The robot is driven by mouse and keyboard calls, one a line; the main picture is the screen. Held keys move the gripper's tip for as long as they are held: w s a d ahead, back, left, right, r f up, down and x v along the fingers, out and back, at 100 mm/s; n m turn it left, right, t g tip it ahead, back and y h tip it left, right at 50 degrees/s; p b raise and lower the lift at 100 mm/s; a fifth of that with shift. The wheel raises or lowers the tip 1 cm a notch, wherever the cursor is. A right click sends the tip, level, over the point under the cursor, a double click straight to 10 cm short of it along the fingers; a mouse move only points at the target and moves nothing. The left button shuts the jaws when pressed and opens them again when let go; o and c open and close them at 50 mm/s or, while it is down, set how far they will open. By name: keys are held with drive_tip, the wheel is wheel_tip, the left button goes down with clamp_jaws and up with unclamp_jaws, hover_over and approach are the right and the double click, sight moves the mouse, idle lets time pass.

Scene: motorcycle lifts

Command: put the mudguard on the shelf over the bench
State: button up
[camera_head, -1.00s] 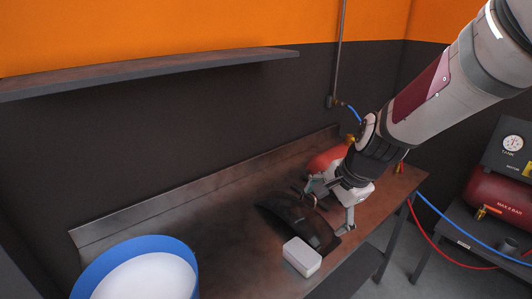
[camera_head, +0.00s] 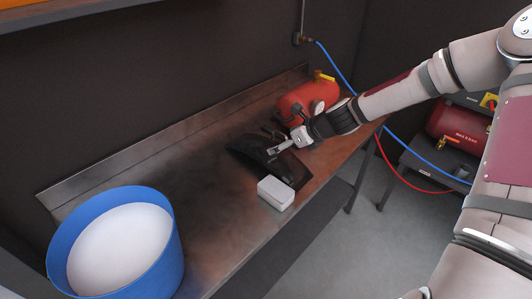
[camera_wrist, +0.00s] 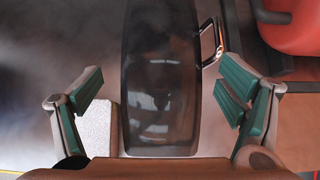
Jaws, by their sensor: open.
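The mudguard (camera_head: 285,168) is a dark, glossy curved piece lying on the bench (camera_head: 200,190). In the wrist view the mudguard (camera_wrist: 160,85) runs up the middle, between my two green-padded fingers. My gripper (camera_head: 273,142) is open above the mudguard's far part, with a visible gap on each side in the wrist view (camera_wrist: 160,92). I cannot tell its exact height above it.
A white box (camera_head: 276,193) lies close beside the mudguard; it also shows near the left finger (camera_wrist: 95,128). A red tank (camera_head: 308,98) stands behind my gripper. A blue-rimmed bucket (camera_head: 165,255) stands front left. The bench between bucket and mudguard is clear.

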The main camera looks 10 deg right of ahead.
sight(268, 148)
drive_tip(key=x, duration=1)
drive_tip(key=shift+f, duration=0.1)
drive_tip(key=c, duration=1.3)
drive_tip(key=shift+w, duration=0.1)
drive_tip(key=shift+c, duration=1.3)
